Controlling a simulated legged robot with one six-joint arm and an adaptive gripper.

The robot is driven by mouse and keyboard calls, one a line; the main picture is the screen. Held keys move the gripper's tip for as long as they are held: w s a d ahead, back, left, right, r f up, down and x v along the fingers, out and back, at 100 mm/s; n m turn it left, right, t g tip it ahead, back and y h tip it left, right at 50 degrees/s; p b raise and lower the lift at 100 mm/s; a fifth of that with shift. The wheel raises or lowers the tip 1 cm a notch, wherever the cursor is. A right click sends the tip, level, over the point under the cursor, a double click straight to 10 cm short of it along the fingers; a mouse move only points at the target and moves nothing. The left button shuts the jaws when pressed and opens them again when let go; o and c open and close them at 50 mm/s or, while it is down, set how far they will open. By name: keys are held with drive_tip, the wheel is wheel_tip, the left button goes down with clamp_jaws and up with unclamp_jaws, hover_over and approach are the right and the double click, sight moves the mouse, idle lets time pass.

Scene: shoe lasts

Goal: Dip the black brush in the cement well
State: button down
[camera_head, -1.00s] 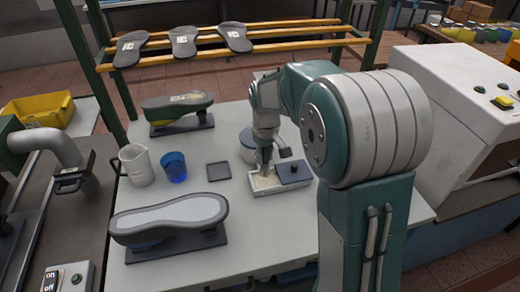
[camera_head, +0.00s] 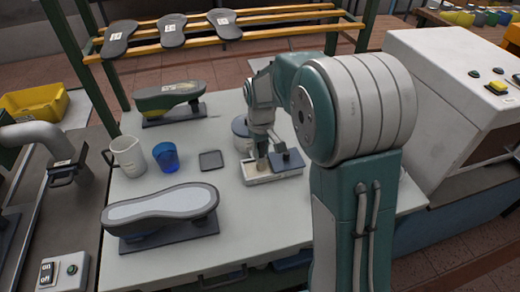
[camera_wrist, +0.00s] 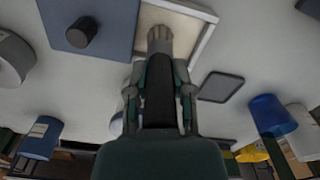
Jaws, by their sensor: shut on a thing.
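The cement well is a pale, open-topped tray (camera_head: 256,181) on the white table, with cream-coloured contents (camera_wrist: 185,20). A blue-grey lid (camera_head: 288,161) with a dark knob covers its right part in the head view; this lid is at the upper left in the wrist view (camera_wrist: 105,15). My gripper (camera_wrist: 160,92) is shut on the black handle of the brush (camera_wrist: 160,108). The pale brush head (camera_wrist: 160,42) points into the open part of the well. I cannot tell how deep the bristles sit. In the head view my gripper (camera_head: 261,148) is above the well.
A grey round pot (camera_head: 240,132) stands just behind the well. A small dark tray (camera_head: 211,160), a blue cup (camera_head: 166,157) and a white jug (camera_head: 128,156) are to the left. Shoe lasts (camera_head: 160,212) stand front left and back left (camera_head: 170,98).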

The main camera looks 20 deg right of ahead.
drive_tip(key=shift+a+f, duration=0.15)
drive_tip(key=shift+a, duration=0.5)
drive_tip(key=shift+d+f, duration=0.2)
drive_tip(key=shift+d, duration=0.2)
drive_tip(key=shift+a+f, duration=0.1)
drive_tip(key=shift+a, duration=0.15)
drive_tip(key=shift+d+f, duration=0.1)
idle(0.4)
drive_tip(key=shift+r, duration=3.55)
